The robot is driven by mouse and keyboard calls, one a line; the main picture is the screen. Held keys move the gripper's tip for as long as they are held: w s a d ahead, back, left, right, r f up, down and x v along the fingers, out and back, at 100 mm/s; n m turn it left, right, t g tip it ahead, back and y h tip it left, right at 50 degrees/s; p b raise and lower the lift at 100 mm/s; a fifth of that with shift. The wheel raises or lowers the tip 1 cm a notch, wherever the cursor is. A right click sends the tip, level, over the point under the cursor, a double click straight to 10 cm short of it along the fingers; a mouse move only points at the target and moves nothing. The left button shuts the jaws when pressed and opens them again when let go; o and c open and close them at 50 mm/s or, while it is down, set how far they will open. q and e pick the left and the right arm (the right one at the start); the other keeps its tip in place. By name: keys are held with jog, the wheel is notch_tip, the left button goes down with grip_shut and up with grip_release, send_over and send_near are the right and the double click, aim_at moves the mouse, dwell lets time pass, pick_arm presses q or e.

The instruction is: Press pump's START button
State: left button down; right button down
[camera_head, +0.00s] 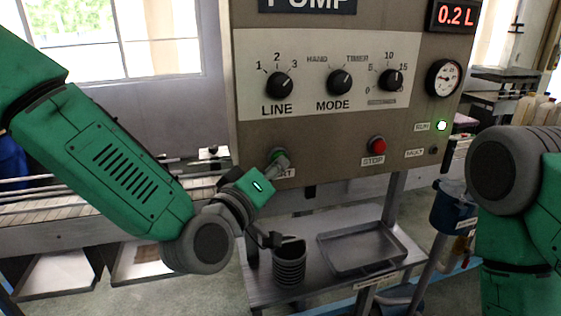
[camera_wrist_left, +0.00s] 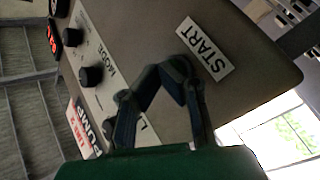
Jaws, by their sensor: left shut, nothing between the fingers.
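The pump panel (camera_head: 325,130) stands upright in front of me. The START button (camera_head: 278,153) is at its lower left, a sliver of green behind my left gripper (camera_head: 281,162). The left gripper is shut and empty, its fingertips at the button; whether they touch it is unclear. The START label is partly covered in the head view and plain in the left wrist view (camera_wrist_left: 205,48). There my shut fingers (camera_wrist_left: 176,68) hide the button. The red STOP button (camera_head: 376,145) is to the right. The display (camera_head: 456,15) reads 0.2 L. My right gripper is out of view.
Three knobs, LINE (camera_head: 279,84), MODE (camera_head: 340,82) and a dial (camera_head: 390,79), sit above the buttons. A dark ribbed container (camera_head: 289,265) and a grey tray (camera_head: 327,243) rest on the shelf below. A blue bucket (camera_head: 452,212) hangs at the right.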

pick_arm(q)
jog(key=shift+d, duration=0.1)
jog(key=shift+s+d, duration=0.5)
jog(key=shift+s, duration=0.25)
jog(key=shift+s+d+b, duration=0.1)
jog(key=shift+s+d, duration=0.2)
jog(key=shift+s, duration=0.5)
jog(key=shift+s+d+b, duration=0.15)
jog(key=shift+s+d, duration=0.1)
jog(key=shift+s, duration=0.5)
jog(key=shift+s+d+b, duration=0.1)
jog(key=shift+s+d, duration=0.2)
jog(key=shift+s, duration=0.5)
jog(key=shift+f, duration=0.1)
